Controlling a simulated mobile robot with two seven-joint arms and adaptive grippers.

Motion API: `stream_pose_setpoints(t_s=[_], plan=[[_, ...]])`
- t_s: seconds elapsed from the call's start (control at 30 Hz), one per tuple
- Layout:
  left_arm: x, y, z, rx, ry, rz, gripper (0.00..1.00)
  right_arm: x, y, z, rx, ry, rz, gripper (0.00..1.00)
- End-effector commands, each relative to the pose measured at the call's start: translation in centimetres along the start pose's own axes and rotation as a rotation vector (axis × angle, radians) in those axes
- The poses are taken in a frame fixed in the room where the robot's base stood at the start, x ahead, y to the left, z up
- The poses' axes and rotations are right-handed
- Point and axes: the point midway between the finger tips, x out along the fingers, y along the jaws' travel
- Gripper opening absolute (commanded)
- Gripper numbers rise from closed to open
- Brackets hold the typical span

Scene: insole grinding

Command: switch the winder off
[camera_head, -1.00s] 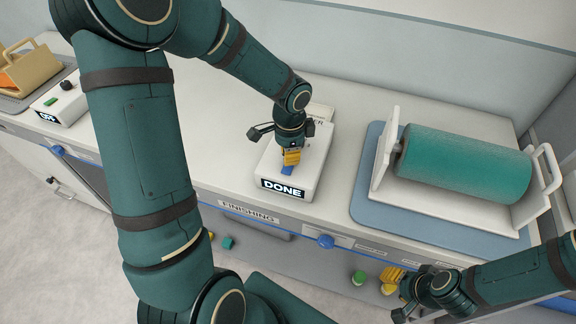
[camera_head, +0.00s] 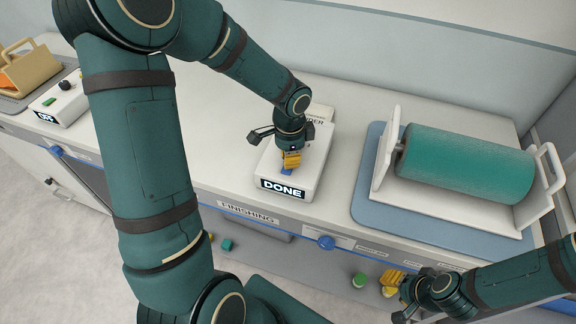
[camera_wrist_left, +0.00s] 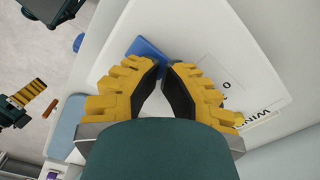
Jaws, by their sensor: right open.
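The winder's control box (camera_head: 309,178) is white, stands on the counter and has a dark display (camera_head: 283,189) reading DONE. A blue switch (camera_head: 287,172) is on its top; it also shows in the left wrist view (camera_wrist_left: 147,52), partly hidden by the fingers. My left gripper (camera_head: 291,161) points down over the switch, its yellow fingertips (camera_wrist_left: 162,68) together with nothing between them. The tips are at or just above the switch; I cannot tell if they touch. My right gripper (camera_head: 393,290) is open and empty in front of the counter.
A teal roll (camera_head: 465,165) sits in a white stand on a blue mat (camera_head: 362,200) to the right. Another box with an OFF display (camera_head: 46,117) and a tan holder (camera_head: 32,68) stand at the left. The counter between the boxes is mostly clear.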

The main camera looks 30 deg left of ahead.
Motion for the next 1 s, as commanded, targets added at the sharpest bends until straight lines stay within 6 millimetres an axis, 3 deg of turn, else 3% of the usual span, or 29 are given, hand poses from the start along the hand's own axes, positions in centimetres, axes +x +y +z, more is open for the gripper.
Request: stream_pose_setpoints(t_s=[0.7,1.0], plan=[[1.0,0.0,0.0,0.000,-0.001,0.001,0.00,0.7,0.3,0.1,0.000,0.000,0.000,0.47],[-0.2,0.0,0.0,0.000,-0.001,0.001,0.00,-0.3,-0.1,0.0,0.000,0.000,0.000,0.47]])
